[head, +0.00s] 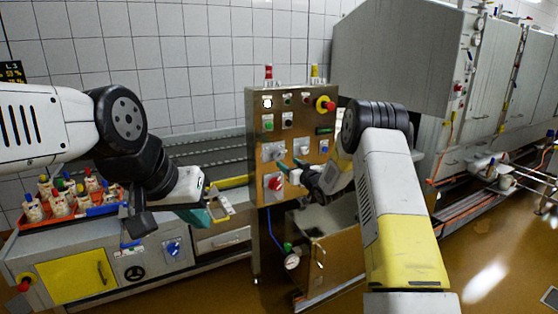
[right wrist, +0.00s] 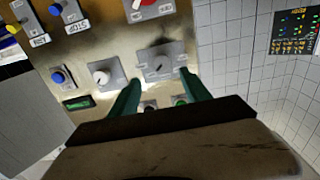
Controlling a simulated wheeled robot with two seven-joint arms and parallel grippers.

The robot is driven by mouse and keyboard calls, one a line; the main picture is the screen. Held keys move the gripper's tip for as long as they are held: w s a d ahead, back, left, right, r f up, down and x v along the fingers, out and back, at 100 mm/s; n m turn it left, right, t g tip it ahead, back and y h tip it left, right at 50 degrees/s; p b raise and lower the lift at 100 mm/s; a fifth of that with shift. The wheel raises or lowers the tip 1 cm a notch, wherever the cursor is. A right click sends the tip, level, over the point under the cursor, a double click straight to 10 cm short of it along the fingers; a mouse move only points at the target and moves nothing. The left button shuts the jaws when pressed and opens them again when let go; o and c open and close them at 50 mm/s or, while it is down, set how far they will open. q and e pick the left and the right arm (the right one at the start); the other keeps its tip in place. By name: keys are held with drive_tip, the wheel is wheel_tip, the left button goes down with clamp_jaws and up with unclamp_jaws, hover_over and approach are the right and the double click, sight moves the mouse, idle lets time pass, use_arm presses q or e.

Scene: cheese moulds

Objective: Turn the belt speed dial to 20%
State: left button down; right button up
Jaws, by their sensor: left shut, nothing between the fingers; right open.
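A steel control panel (head: 291,130) stands in the middle of the head view. A grey dial (right wrist: 158,62) on a wide plate sits on it; it also shows in the head view (head: 272,151). A smaller white dial (right wrist: 102,76) is beside it. I cannot read either label or setting. My right gripper (right wrist: 160,77) is open in front of the panel, its teal fingertips on either side of the grey dial's lower part. I cannot tell whether they touch it. My left gripper (head: 207,212) is shut and empty, left of the panel and apart from it.
A red rotary switch (head: 275,183), a red emergency button (head: 326,104) and several push buttons share the panel. An orange tray (head: 62,217) of moulds stands on the machine at left. A large grey machine (head: 400,60) is at right.

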sight(277, 157)
drive_tip(key=x, duration=0.8)
drive_tip(key=shift+a+f, duration=0.15)
drive_tip(key=shift+s, duration=0.1)
clamp_jaws()
